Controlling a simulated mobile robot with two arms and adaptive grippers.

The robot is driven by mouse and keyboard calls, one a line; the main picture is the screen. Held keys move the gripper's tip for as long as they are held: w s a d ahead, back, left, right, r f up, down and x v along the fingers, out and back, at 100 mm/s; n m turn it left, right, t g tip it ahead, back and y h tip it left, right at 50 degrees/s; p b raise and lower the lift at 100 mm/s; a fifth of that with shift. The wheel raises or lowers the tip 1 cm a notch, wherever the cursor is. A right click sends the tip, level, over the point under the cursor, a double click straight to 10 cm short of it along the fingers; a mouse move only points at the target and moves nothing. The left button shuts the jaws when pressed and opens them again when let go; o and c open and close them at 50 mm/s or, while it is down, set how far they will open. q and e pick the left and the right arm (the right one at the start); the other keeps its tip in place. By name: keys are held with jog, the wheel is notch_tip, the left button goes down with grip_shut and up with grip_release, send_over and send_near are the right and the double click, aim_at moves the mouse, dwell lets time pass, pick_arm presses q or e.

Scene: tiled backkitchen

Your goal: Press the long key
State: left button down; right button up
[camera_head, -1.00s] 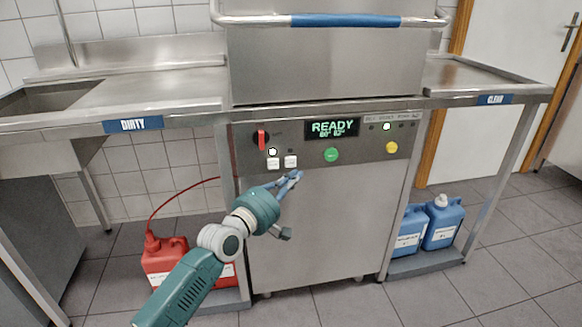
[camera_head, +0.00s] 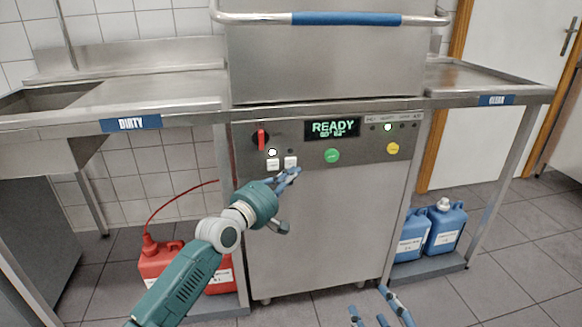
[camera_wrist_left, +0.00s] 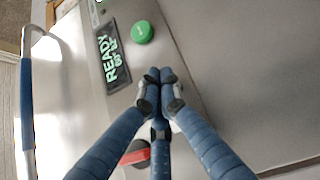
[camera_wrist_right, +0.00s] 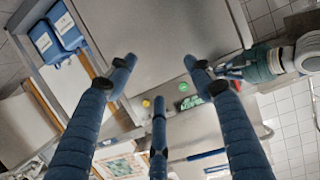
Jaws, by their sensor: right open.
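Two small white keys sit side by side on the dishwasher's front panel, a left key (camera_head: 272,165) and a right key (camera_head: 290,161). Their labels are too small to read, so I cannot tell which is the long key. My left gripper (camera_head: 295,171) has its fingertips just below and at the lower edge of the right key; I cannot tell whether they touch. In the left wrist view its fingertips (camera_wrist_left: 160,76) are together, with nothing between them. My right gripper (camera_head: 383,300) is open and empty, low in front of the machine; its spread fingers show in the right wrist view (camera_wrist_right: 158,75).
The panel also carries a red knob (camera_head: 262,139), a READY display (camera_head: 333,128), a green button (camera_head: 332,156) and a yellow button (camera_head: 392,148). A lamp (camera_head: 272,152) glows white above the left key. A red canister (camera_head: 160,262) and blue canisters (camera_head: 443,226) stand below.

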pick_arm(q)
jog(key=shift+w+a, duration=0.1)
jog(key=shift+w, duration=0.2)
pick_arm(e)
jog(key=r, duration=0.1)
jog(key=r+t, duration=0.1)
jog(key=w+a+r+t, duration=0.1)
jog(key=r, duration=0.1)
jog(key=shift+w+r+y, duration=0.1)
jog(key=shift+y, duration=0.3)
pick_arm(q)
jog(key=shift+b, duration=0.35)
dwell(0.6)
jog(key=shift+w+a+b, duration=0.1)
jog(key=shift+w+b, duration=0.3)
pick_arm(e)
jog(key=shift+w+a+r+t+y, duration=0.15)
jog(key=shift+r+t, duration=0.5)
jog(key=shift+r, duration=0.65)
jog(key=shift+a+r+t+y, duration=0.2)
jog(key=shift+r+t, duration=0.45)
jog(key=shift+r, duration=0.6)
